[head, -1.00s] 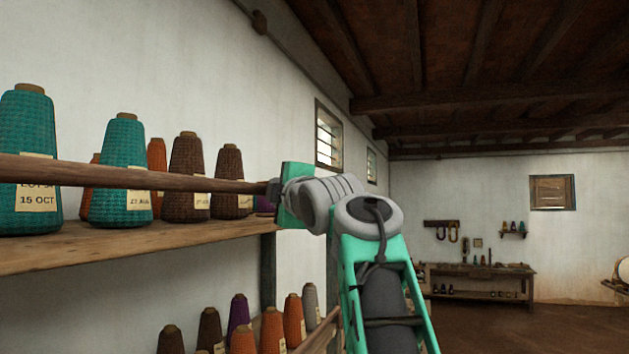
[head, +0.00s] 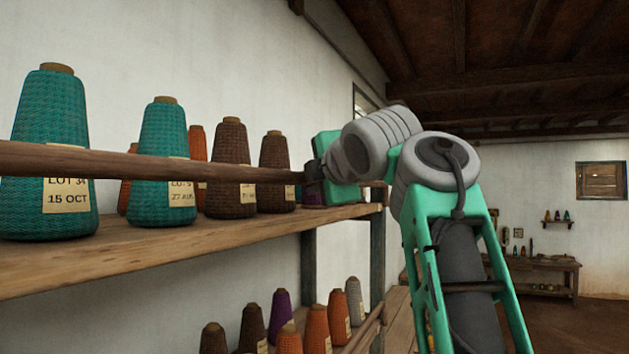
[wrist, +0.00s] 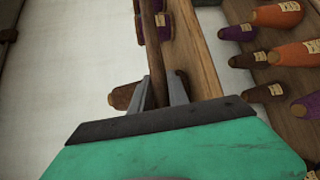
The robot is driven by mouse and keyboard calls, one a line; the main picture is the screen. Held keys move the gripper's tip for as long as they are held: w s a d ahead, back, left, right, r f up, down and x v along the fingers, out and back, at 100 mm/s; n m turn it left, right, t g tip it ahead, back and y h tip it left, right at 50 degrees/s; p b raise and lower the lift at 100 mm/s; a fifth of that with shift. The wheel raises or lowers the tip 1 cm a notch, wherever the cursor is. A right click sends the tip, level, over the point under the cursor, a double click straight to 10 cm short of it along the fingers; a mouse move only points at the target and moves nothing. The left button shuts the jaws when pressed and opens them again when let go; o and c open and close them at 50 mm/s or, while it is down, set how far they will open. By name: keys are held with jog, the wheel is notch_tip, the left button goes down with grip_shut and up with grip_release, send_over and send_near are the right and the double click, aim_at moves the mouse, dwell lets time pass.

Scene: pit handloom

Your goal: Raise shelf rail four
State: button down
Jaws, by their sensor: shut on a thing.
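The wooden shelf rail (head: 130,165) runs across the front of the upper shelf (head: 150,246) in the head view, level with the middle of the yarn cones and clear above the board. My gripper (head: 310,184) is at the rail's right end. In the wrist view my gripper (wrist: 161,92) has its two grey fingers on either side of the dark rail (wrist: 148,45) and is shut on it. The fingertips are small and partly hidden in the head view. Whether the rail's far left end is supported is out of view.
Teal cones (head: 52,125), brown cones (head: 229,140) and an orange cone (head: 197,145) stand on the upper shelf behind the rail. More cones (head: 317,325) stand on a lower shelf. A white wall (head: 230,60) is behind. Open floor (head: 590,320) lies at the right.

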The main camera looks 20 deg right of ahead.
jog(key=c, duration=1.3)
grip_release()
jog(key=s, duration=0.5)
jog(key=s+r, duration=0.1)
jog(key=s, duration=0.1)
jog(key=shift+s+d, duration=0.1)
jog(key=shift+s, duration=0.2)
